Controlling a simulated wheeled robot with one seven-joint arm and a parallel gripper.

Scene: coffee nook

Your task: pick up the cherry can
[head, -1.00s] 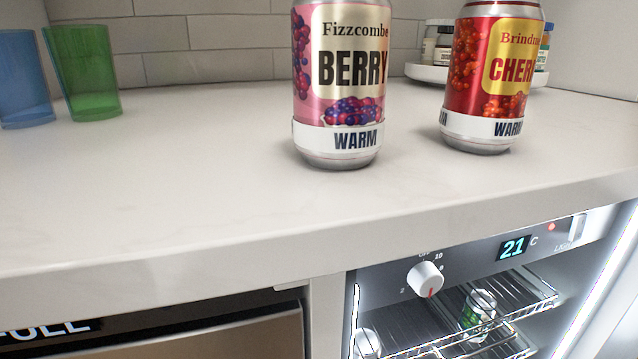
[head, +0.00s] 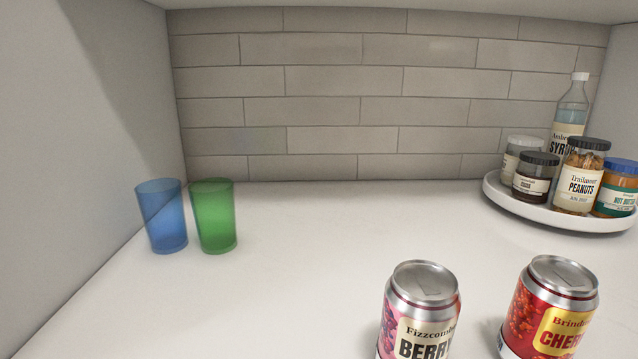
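The cherry can (head: 548,312) stands upright on the white counter at the lower right of the head view. It is red with a yellow label and a silver top, and its bottom is cut off by the picture edge. A pink berry can (head: 420,316) stands upright to its left, with a gap between them. My gripper is not in the head view.
A blue cup (head: 162,216) and a green cup (head: 213,217) stand at the left. A round white tray (head: 560,219) with several jars and a syrup bottle (head: 568,112) is at the back right. The counter (head: 290,290) is clear in the middle.

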